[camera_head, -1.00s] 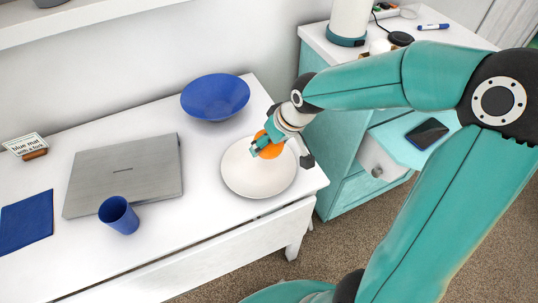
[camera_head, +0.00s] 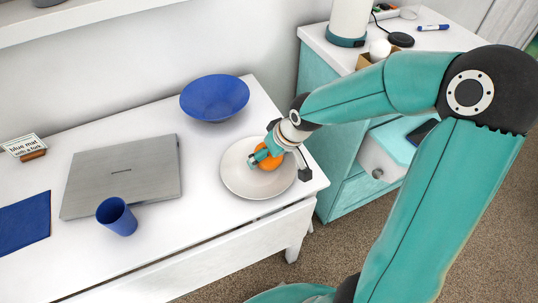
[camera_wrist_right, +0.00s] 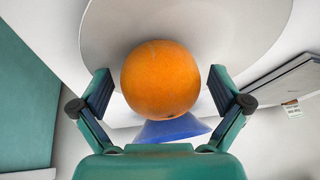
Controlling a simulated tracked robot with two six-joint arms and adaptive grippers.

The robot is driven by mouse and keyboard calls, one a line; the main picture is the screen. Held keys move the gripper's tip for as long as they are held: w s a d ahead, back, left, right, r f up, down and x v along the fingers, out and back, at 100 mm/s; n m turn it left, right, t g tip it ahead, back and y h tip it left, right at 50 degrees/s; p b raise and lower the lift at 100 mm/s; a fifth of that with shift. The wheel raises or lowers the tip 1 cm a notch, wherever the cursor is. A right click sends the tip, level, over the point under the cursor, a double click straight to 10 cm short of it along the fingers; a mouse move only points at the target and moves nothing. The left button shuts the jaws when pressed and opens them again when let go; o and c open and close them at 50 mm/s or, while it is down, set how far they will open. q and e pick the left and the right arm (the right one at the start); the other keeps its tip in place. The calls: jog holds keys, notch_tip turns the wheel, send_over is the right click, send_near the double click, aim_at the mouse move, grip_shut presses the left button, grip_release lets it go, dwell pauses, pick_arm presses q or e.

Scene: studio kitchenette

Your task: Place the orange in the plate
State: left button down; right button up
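The orange (camera_head: 270,162) is over the plate's inner area and appears to rest on it. The white round plate (camera_head: 245,184) lies on the right end of the white table. My right gripper (camera_head: 260,158) is low over the plate, with its fingers around the orange. In the right wrist view, the orange (camera_wrist_right: 160,80) sits between the two fingers (camera_wrist_right: 160,85), with a narrow gap visible on each side, so the gripper is open. The plate (camera_wrist_right: 235,30) shows behind the orange there. My left gripper is not in view.
A blue bowl (camera_head: 215,97) stands behind the plate. A closed grey laptop (camera_head: 122,178), a blue cup (camera_head: 117,215) and a blue mat (camera_head: 22,223) are to the left. A teal cabinet (camera_head: 345,180) with an open drawer stands to the right.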

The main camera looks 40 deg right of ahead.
jog(key=shift+r, duration=0.2)
jog(key=p+v, duration=0.1)
jog(key=v, duration=1)
jog(key=shift+s+r+p, duration=0.2)
jog(key=shift+r+p, duration=0.1)
jog(key=shift+r, duration=0.05)
